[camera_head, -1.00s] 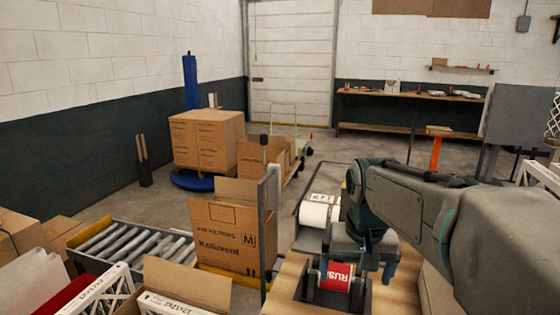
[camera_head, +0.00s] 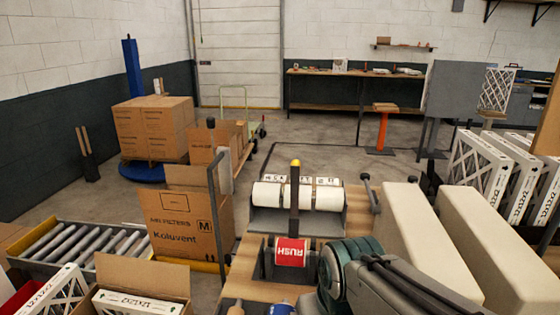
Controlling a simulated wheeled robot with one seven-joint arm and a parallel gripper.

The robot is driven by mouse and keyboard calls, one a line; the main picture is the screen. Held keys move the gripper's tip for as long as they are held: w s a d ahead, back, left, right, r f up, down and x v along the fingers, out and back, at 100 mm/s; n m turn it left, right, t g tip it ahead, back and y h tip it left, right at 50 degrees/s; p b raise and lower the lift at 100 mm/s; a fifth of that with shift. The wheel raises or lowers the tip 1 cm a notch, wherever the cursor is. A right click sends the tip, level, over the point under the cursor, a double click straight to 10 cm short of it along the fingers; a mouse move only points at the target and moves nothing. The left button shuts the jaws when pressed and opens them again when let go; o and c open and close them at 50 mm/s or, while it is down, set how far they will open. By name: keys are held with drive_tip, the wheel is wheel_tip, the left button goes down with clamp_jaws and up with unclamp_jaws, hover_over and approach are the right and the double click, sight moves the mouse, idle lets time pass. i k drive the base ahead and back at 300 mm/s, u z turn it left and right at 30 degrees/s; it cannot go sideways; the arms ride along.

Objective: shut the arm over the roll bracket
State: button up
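The roll bracket (camera_head: 312,274) is a dark holder on the wooden worktop, with a red-and-white "RUSH" roll (camera_head: 291,252) in it. A black bar with a yellow tip (camera_head: 294,200) stands upright at the bracket, just behind the roll; it looks like the bracket's arm, raised. Its foot is hidden by the roll. My arm's teal and grey links lie just right of the bracket and cover part of its right side. My gripper's fingers do not show.
A dark tray of white rolls (camera_head: 328,197) lies behind the bar. Two long cream blocks (camera_head: 428,240) lie to the right. A blue item (camera_head: 281,309) is at the bottom edge. An open Koluvent carton (camera_head: 184,231) and a post stand left of the worktop.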

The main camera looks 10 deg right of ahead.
sight(296, 164)
drive_tip(key=k, duration=1)
drive_tip(key=u, duration=0.9)
drive_tip(key=i, duration=1.25)
drive_tip(key=z, duration=1.5)
